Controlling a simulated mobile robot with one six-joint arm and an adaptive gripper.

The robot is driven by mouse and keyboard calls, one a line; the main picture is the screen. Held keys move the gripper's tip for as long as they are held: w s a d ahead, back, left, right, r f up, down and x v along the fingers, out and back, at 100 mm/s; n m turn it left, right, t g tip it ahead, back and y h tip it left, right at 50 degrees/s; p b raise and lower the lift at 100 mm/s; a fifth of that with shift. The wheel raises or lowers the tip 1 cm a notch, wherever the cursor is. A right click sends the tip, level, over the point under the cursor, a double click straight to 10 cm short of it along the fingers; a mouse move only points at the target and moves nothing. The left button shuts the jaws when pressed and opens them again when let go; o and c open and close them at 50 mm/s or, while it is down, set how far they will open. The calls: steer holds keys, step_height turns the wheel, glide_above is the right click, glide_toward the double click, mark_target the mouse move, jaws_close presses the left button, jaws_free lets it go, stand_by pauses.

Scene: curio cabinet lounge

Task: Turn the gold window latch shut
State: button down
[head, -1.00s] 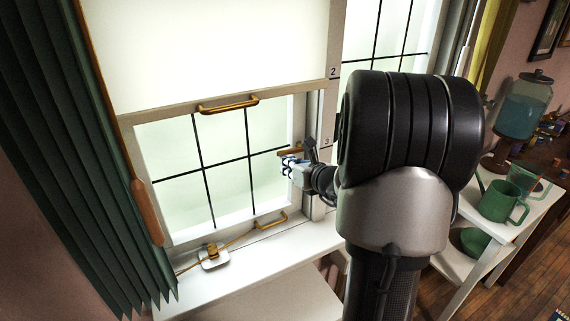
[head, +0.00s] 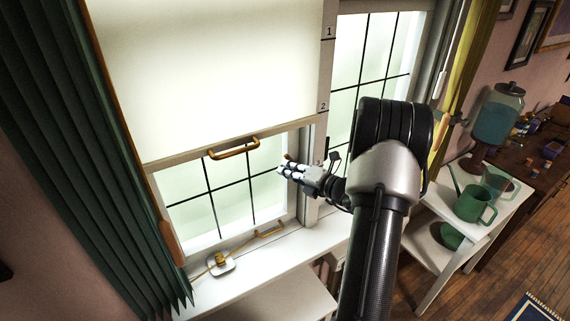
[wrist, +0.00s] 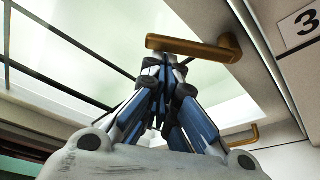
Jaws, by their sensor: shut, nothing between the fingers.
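The gold latch (wrist: 195,47) is a short bar on the window's right frame, beside a label with a 3. In the wrist view its bar reaches left from its mount, over the pane. My gripper (wrist: 165,65) is shut and empty, its fingertips just below the bar's left part in the picture. I cannot tell if they touch it. In the head view my gripper (head: 283,170) is at the right side of the lower window, and only a small bit of the latch (head: 288,157) shows above it; the rest is hidden.
A pale blind (head: 200,75) with a gold handle (head: 234,148) hangs over the window. Another gold handle (head: 269,230) is low on the sash. A cord runs to a cleat (head: 220,263) on the sill. Green curtains (head: 85,150) hang left; a shelf with a green watering can (head: 475,205) stands right.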

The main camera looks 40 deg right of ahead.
mark_target(288, 158)
steer(key=m+p, duration=0.1)
steer(key=d+r+m+t+p, duration=0.1)
steer(key=d+r+m+y+p, duration=0.1)
steer(key=m, duration=0.1)
steer(key=shift+s+d+t+p, duration=0.15)
steer(key=shift+s+t+p, duration=0.15)
steer(key=shift+p, duration=0.1)
steer(key=shift+d+r+p, duration=0.2)
steer(key=shift+d+p, duration=0.15)
steer(key=shift+d, duration=0.05)
stand_by(0.3)
